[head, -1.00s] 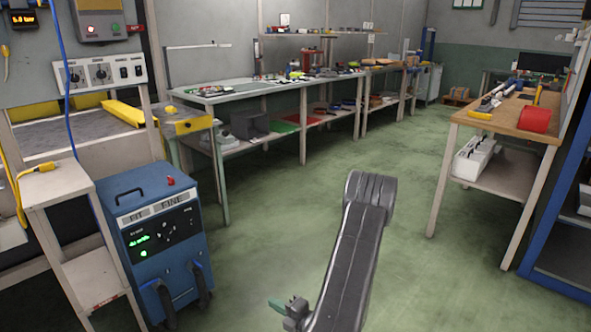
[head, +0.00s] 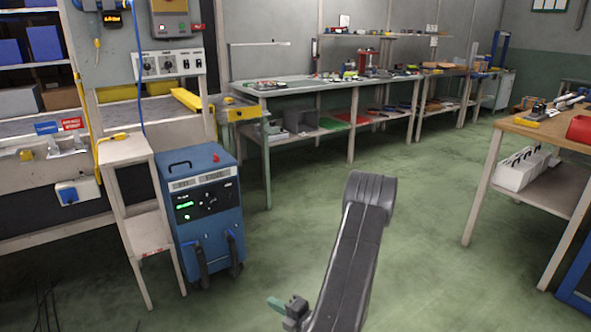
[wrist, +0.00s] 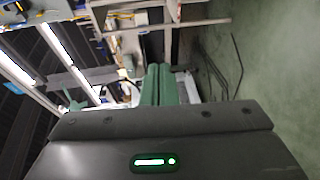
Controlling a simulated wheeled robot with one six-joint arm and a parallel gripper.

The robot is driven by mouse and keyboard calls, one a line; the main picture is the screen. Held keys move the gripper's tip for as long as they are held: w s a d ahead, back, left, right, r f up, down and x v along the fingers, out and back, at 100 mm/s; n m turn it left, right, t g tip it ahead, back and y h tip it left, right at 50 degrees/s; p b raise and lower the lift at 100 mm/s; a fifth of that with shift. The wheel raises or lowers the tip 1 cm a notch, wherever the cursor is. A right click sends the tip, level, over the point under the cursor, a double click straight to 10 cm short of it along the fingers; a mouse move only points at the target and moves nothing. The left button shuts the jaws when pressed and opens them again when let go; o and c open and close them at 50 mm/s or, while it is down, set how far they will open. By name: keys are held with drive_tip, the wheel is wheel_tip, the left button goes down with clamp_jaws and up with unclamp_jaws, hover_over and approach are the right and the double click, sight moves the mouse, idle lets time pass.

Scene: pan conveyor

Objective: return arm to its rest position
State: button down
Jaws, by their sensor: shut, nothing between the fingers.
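My arm (head: 350,255) stands in the lower middle of the head view, bent, with its elbow at the top. My gripper shows in part low in the head view, with a green fingertip (head: 275,303) pointing left. In the wrist view its two green fingers (wrist: 158,85) lie side by side, closed together and with nothing held. The rest of the gripper is hidden behind the arm or below the picture's edge in the head view.
A blue machine cabinet (head: 207,212) and a narrow pale stand (head: 128,152) are on the left. A long workbench (head: 285,87) runs along the back. A wooden-topped bench (head: 545,128) is at the right. Green floor (head: 425,170) between them is clear.

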drive_tip(key=shift+s+a, duration=0.1)
drive_tip(key=shift+s, duration=0.1)
